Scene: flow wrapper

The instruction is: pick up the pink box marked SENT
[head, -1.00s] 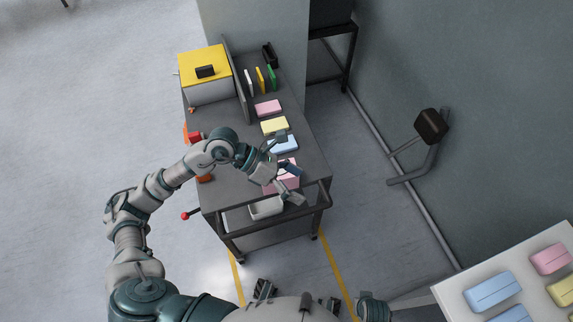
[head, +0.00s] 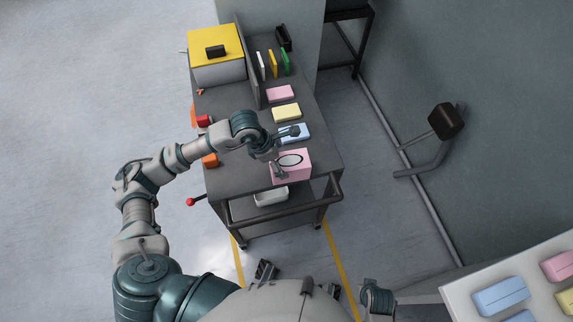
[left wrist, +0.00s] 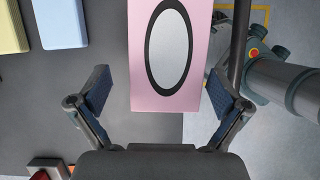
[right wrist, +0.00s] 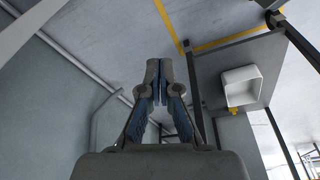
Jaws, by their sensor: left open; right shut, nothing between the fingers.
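A pink box (head: 304,172) with a black-rimmed pale oval on top sits near the front edge of the dark cart top (head: 240,178). I can read no lettering on it. My left gripper (head: 284,152) is open above the box's left and far part. In the left wrist view, the pink box (left wrist: 144,85) shows between the spread fingers of the left gripper (left wrist: 160,85), with gaps on both sides; neither finger appears to touch it. My right gripper (right wrist: 158,75) is shut and empty, away from the cart top.
Behind the pink box lie a blue box (head: 297,138), a yellow box (head: 286,112) and another pink box (head: 280,93). A divider and a yellow-topped case (head: 216,65) stand at the back left. A handle rail (head: 300,207) runs along the cart's front. A white table with boxes is at lower right.

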